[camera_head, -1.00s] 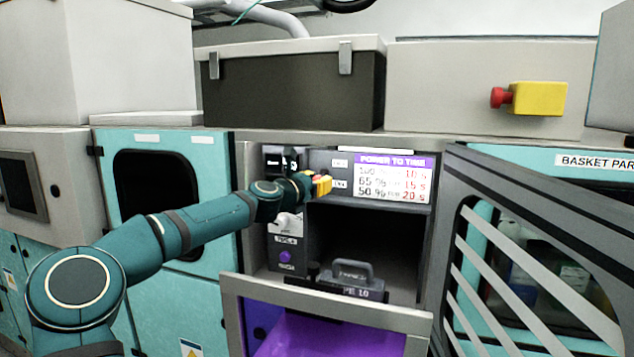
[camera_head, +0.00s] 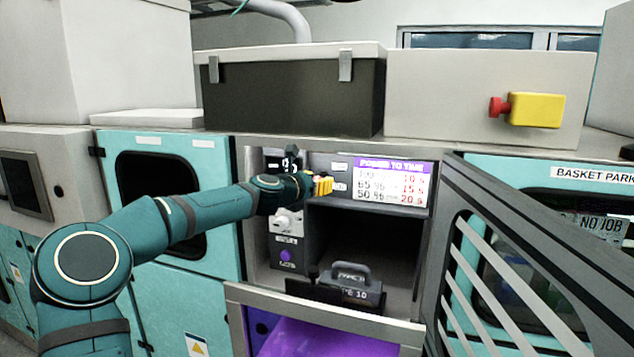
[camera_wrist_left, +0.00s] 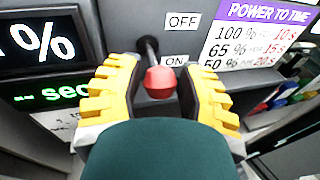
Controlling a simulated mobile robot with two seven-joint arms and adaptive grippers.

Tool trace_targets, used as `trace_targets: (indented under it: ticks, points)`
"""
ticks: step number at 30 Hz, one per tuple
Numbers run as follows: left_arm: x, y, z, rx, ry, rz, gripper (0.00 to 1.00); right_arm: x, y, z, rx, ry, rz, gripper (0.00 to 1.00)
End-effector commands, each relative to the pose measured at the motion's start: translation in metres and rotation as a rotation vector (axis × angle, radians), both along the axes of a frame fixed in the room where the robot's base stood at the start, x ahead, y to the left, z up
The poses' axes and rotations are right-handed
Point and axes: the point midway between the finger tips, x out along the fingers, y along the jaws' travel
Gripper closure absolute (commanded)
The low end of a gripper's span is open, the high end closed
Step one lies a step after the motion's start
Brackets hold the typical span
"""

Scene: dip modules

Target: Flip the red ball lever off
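The red ball lever (camera_wrist_left: 160,82) shows in the left wrist view on a dark panel. In the head view the left gripper (camera_head: 322,186) is at the panel, left of the POWER TO TIME chart (camera_head: 380,184), and mostly covers the lever. My right gripper is not in view.
A slatted door (camera_head: 500,255) stands open at right. A red button on a yellow box (camera_head: 537,110) is above. A percent display (camera_wrist_left: 40,45) is left of the lever.

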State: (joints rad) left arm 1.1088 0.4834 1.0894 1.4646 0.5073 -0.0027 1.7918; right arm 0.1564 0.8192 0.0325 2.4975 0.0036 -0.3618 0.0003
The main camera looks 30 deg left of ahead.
Motion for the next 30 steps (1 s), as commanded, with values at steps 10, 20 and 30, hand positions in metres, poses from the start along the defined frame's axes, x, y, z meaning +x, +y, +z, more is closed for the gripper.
trace_targets:
  ticks: [10,20,30]
  points:
    - [0.000,0.000,0.000,0.000,0.001,-0.001,0.37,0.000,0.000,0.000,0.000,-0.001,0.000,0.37]
    - [-0.017,0.003,0.001,-0.003,0.003,0.003,0.37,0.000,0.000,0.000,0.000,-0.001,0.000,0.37]
    - [-0.051,0.003,0.004,-0.001,0.003,0.002,0.37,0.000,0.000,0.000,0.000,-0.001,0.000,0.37]
